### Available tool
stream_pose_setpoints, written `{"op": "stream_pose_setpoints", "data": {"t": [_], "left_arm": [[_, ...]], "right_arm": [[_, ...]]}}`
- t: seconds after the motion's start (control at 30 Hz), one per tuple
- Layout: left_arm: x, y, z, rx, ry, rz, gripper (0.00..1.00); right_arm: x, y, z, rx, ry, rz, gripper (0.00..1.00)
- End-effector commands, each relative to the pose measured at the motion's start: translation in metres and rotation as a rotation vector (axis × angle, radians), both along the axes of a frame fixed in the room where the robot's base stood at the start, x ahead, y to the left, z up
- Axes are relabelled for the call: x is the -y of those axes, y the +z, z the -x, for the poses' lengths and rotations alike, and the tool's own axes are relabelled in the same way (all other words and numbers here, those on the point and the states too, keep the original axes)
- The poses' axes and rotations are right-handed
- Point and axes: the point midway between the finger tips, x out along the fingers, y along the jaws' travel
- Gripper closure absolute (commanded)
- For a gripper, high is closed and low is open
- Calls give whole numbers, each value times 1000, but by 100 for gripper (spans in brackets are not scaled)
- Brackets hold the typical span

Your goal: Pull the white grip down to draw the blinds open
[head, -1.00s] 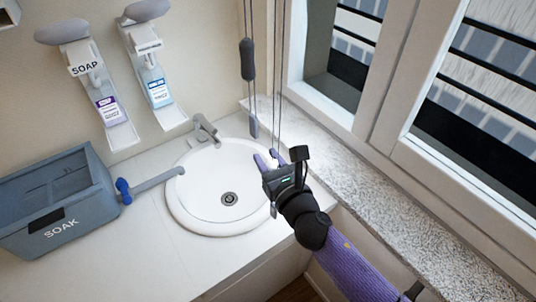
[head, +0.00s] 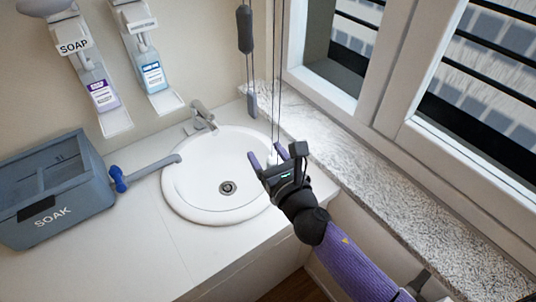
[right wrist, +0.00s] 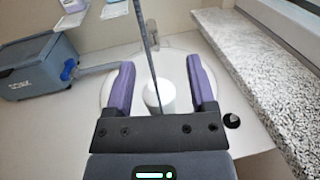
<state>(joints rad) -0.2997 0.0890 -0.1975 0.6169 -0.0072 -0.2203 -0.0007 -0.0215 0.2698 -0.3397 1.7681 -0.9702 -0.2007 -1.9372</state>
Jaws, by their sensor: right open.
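The white grip (right wrist: 160,99) is a short white cylinder hanging on a thin cord (right wrist: 147,40) in the right wrist view. It shows between the two purple fingers of my right gripper (right wrist: 160,63), with a gap on both sides. In the head view my right gripper (head: 267,156) is open over the right side of the sink, below the hanging cords (head: 276,90). I cannot make out the white grip there. A dark grey grip (head: 244,30) and a lighter grey one (head: 252,105) hang to the left. My left gripper is not in view.
The white round sink (head: 190,205) with its tap (head: 202,114) sits in the counter. A grey SOAK bin (head: 50,190) stands left, with a blue-ended handle (head: 150,170). Two dispensers hang on the wall. A speckled sill (head: 390,185) and window frame (head: 385,75) bound the right.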

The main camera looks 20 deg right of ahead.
Motion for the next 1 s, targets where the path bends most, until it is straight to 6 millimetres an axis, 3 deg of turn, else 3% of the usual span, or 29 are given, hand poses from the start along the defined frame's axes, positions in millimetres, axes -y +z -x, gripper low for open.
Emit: {"op": "stream_pose_setpoints", "data": {"t": [0.17, 0.5, 0.63, 1.0], "left_arm": [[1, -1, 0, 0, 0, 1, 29], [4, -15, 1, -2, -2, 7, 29], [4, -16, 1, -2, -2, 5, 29], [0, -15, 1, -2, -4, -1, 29]], "right_arm": [[3, -2, 17, -3, 1, 2, 29], [17, -3, 88, -3, 0, 0, 29], [19, -1, 97, -1, 0, 0, 29], [19, 0, 97, 0, 0, 0, 29]]}}
